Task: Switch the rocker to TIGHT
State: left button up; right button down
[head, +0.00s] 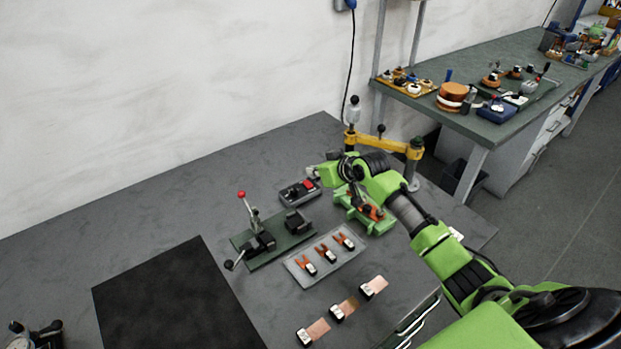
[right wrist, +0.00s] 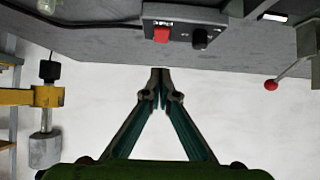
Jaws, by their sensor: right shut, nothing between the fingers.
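A dark grey control box (head: 299,193) lies on the grey bench, left of my right gripper in the head view. It carries a red rocker (head: 308,183). In the right wrist view the red rocker (right wrist: 161,34) is at the top, beside a black knob (right wrist: 199,38). Small markings by the rocker are too small to read. My right gripper (head: 313,172) is shut and empty, near the box's rocker end. In the right wrist view its fingertips (right wrist: 159,82) show below the rocker, seemingly apart from it. My left gripper is not in view.
A green-based lever press (head: 272,243) with a red-tipped lever stands left of the box. A clear tray (head: 295,267) with orange-handled tools lies in front. A yellow arm fixture (head: 385,142) stands behind my right arm. A black mat (head: 170,300) lies at left.

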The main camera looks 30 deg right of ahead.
aim_at(308, 185)
jog(key=f, duration=0.1)
jog(key=w+f, duration=0.1)
jog(key=f, duration=0.1)
jog(key=shift+w+a+f+p, duration=0.1)
jog(key=shift+w+f+p, duration=0.1)
jog(key=shift+w+p, duration=0.15)
jog(key=shift+f, duration=0.7)
jog(key=shift+w+r+p, duration=0.1)
jog(key=shift+w+p, duration=0.05)
jog(key=shift+p, duration=0.15)
jog(key=shift+f+g+p, duration=0.2)
jog(key=shift+g+p, duration=0.1)
jog(key=shift+g, duration=0.3)
jog(key=shift+w+a+f, duration=0.1)
jog(key=shift+w+f, duration=0.1)
jog(key=shift+w+b, duration=0.2)
jog(key=shift+b, duration=0.1)
